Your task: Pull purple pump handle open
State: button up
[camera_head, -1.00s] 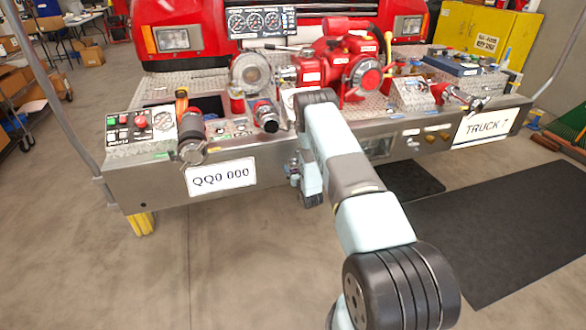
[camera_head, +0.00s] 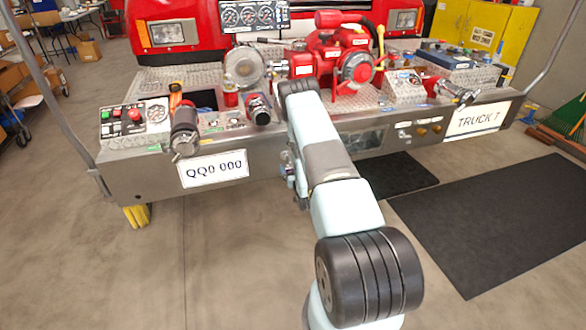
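The red pump (camera_head: 352,62) sits on top of the truck's bumper, right of my arm. I cannot make out a purple handle; it may be hidden behind my arm. My arm reaches from the bottom of the picture up to the bumper's front edge. My gripper end (camera_head: 289,166) hangs in front of the bumper face, mostly hidden behind my forearm. Its fingers cannot be made out, nor whether it touches anything.
The metal bumper (camera_head: 135,177) carries plates, fittings and a control box (camera_head: 134,117) at left. A yellow cabinet (camera_head: 478,35) stands at back right. Dark mats (camera_head: 490,220) lie at right. The floor in front at left is clear.

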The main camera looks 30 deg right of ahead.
jog(key=shift+o, duration=0.7)
jog(key=shift+s+d, duration=0.15)
jog(key=shift+s, duration=0.05)
jog(key=shift+s+a, duration=0.1)
jog(key=shift+a, duration=0.1)
jog(key=s+a, duration=0.2)
jog(key=s, duration=1.1)
jog(key=shift+s, duration=0.15)
jog(key=shift+f, duration=0.1)
